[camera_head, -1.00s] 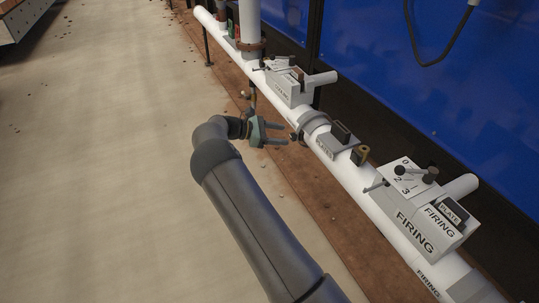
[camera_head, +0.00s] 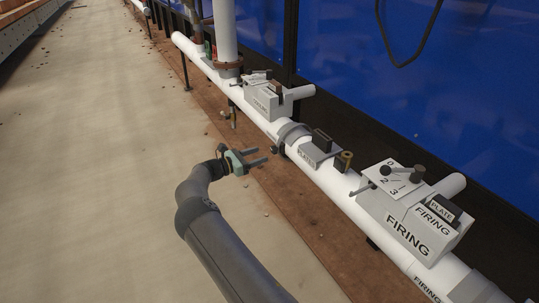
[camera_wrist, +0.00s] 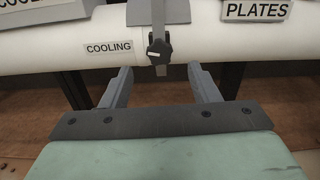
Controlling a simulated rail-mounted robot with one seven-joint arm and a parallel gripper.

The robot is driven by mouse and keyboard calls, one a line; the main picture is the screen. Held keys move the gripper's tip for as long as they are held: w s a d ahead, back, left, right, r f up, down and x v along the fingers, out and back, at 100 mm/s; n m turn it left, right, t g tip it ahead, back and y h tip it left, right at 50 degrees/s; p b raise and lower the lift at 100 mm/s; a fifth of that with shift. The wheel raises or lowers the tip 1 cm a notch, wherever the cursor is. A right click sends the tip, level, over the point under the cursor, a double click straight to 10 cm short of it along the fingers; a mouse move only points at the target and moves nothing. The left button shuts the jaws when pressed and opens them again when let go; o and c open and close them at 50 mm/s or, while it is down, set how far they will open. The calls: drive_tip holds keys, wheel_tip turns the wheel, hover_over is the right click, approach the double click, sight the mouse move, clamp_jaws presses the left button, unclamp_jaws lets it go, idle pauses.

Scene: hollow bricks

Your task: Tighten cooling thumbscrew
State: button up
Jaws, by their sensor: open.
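The cooling thumbscrew is a dark knob (camera_wrist: 159,50) on a grey strap (camera_wrist: 160,14) that crosses the white pipe, just right of the "COOLING" label (camera_wrist: 109,48) in the wrist view. It also shows as a small dark spot beside the pipe clamp in the head view (camera_head: 273,150). My gripper (camera_wrist: 160,72) is open and empty, its two fingers below and to either side of the knob in the picture. In the head view my gripper (camera_head: 264,154) points at the pipe, its fingertips close to the knob; contact cannot be told.
The white pipe (camera_head: 338,180) carries a "FIRING" box (camera_head: 408,222) at right and a similar box (camera_head: 268,104) farther back. A "PLATES" label (camera_wrist: 256,10) sits right of the knob. Blue panels (camera_head: 470,90) stand behind.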

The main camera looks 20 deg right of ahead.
sight(272, 150)
drive_tip(key=d, duration=0.4)
drive_tip(key=d+b, duration=0.1)
drive_tip(key=d, duration=0.1)
drive_tip(key=shift+w, duration=0.3)
drive_tip(key=c, duration=1)
